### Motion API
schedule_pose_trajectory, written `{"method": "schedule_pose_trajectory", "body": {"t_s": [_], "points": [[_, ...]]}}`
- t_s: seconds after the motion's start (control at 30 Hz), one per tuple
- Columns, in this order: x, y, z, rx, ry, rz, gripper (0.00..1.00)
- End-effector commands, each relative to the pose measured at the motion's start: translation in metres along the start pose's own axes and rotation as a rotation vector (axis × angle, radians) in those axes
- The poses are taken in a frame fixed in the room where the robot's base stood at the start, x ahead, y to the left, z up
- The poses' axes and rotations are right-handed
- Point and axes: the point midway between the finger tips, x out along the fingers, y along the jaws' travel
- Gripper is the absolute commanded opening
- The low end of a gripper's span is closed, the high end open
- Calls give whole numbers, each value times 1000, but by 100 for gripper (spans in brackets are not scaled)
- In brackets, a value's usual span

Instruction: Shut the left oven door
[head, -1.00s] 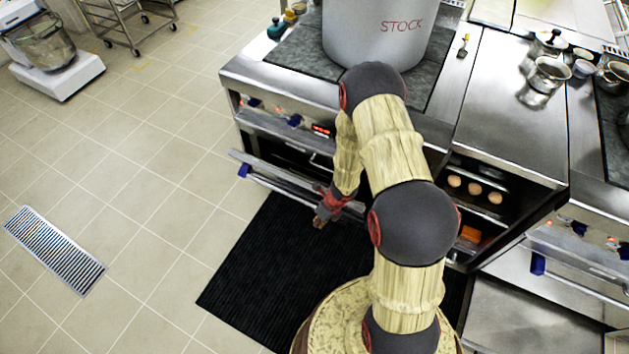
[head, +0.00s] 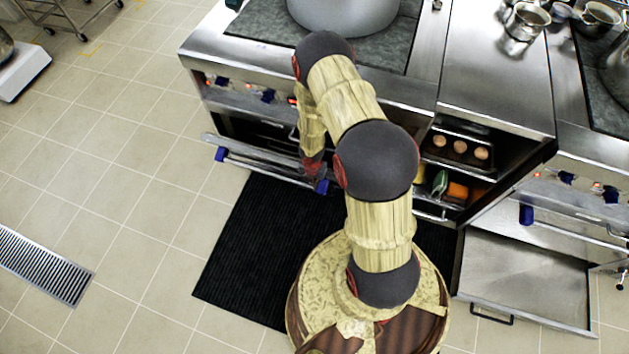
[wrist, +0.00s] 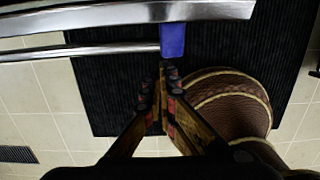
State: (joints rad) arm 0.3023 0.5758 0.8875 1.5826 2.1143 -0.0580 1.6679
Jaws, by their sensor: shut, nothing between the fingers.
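The left oven door (head: 250,155) hangs open, tilted out from the front of the left oven (head: 235,100). Its bar handle (head: 265,171) has blue end brackets; the right one (head: 321,187) shows just below my gripper. In the wrist view the door's metal edge (wrist: 110,15) and the bar (wrist: 105,50) run across the top left, with the blue bracket (wrist: 173,40) at the bar's right end. My gripper (wrist: 164,70) is shut and empty, its tips close to that bracket; I cannot tell if they touch. My forearm hides part of the door in the head view.
A black mat (head: 250,240) lies on the floor before the oven. To the right is an open cabinet with eggs (head: 460,147), and a lowered metal door (head: 525,280) juts out low. A large pot (head: 345,12) stands on the stove.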

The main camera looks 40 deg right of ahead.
Motion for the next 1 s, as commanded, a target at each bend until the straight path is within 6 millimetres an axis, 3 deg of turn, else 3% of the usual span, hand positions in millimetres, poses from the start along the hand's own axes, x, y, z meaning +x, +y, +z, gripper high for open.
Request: {"method": "schedule_pose_trajectory", "body": {"t_s": [0.1,0.4,1.0], "points": [[28,0,-1,-1,1,0,0],[74,0,-1,-2,1,0,0],[56,0,36,-2,1,0,0]]}}
